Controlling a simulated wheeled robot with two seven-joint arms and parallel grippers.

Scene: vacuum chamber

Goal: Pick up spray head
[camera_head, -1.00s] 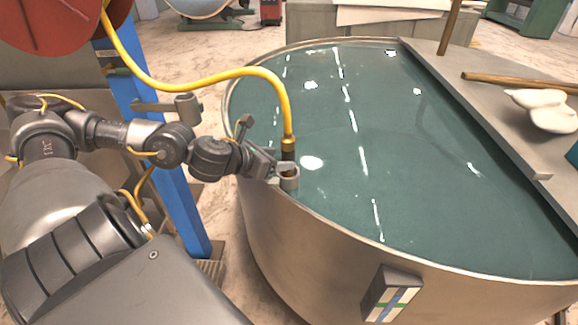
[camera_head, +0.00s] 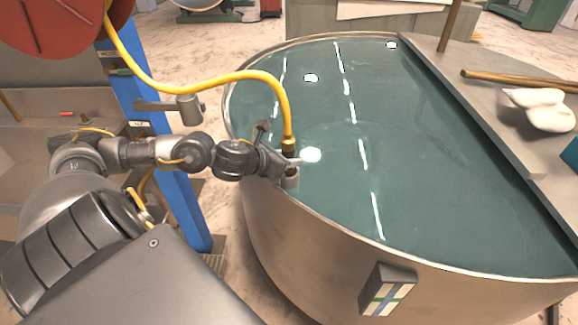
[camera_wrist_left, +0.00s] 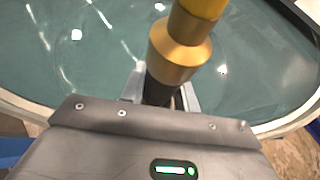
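The spray head (camera_head: 289,146) has a brass collar above a dark shaft. It stands upright at the tank's near-left rim, its lower end in a small grey holder (camera_head: 290,179). A yellow hose (camera_head: 205,81) runs from its top. My left gripper (camera_head: 288,163) is at the dark shaft, just below the collar. In the left wrist view, the spray head (camera_wrist_left: 180,45) comes down between the two fingers (camera_wrist_left: 163,95), one on each side of the shaft. I cannot tell whether they press on it. The fingertips are partly hidden. My right gripper is not in view.
A large round tank (camera_head: 300,225) holds greenish water. A grey shelf (camera_head: 490,110) with a wooden stick (camera_head: 520,82) and a white object (camera_head: 540,108) crosses its right side. A blue post (camera_head: 180,200) with a grey bracket (camera_head: 188,108) stands left, behind my arm.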

